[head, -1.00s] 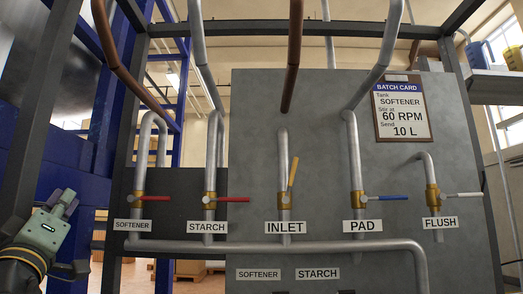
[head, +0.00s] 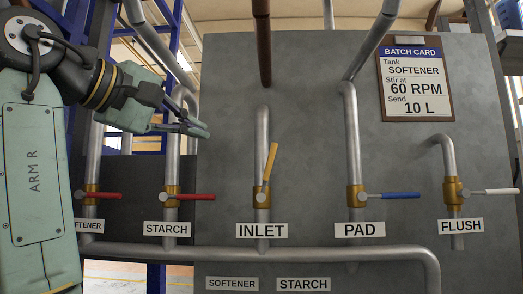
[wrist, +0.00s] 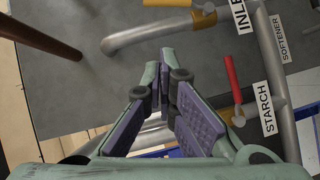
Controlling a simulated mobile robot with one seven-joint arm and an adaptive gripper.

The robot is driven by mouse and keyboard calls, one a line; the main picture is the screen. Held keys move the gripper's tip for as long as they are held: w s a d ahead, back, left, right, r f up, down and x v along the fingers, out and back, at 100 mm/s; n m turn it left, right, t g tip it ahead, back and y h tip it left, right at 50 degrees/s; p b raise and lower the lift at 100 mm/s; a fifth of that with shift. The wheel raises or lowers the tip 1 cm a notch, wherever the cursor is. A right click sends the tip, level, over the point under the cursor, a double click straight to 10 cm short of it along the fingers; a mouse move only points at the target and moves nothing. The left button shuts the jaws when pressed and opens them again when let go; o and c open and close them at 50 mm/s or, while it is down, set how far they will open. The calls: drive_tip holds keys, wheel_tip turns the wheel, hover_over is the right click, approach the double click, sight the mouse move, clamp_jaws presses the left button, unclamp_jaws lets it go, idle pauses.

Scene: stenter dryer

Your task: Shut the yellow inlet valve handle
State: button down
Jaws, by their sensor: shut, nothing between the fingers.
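The yellow inlet valve handle (head: 271,160) points up and leans slightly right, nearly in line with its vertical pipe, above the INLET label (head: 262,231). It rises from a brass valve body (head: 261,197). In the wrist view the handle (wrist: 167,3) is at the top edge, partly cut off, beside the brass body (wrist: 204,18). My gripper (head: 205,131) is to the left of the handle and a little higher than its tip, apart from it. Its fingers are shut and empty, and they also show in the wrist view (wrist: 172,62).
Red softener (head: 106,195) and starch (head: 190,197) handles, a blue pad handle (head: 390,195) and a white flush handle (head: 489,191) point right. Brown and grey pipes hang above. A batch card (head: 413,83) is at upper right. A horizontal pipe (head: 300,251) runs below.

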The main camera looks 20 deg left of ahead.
sight(268, 172)
drive_tip(key=d+p+x, duration=0.2)
drive_tip(key=x, duration=1)
drive_tip(key=shift+s+d+f+p, duration=0.2)
drive_tip(key=shift+d+f+p, duration=0.1)
drive_tip(key=shift+p, duration=0.1)
drive_tip(key=shift+d, duration=0.1)
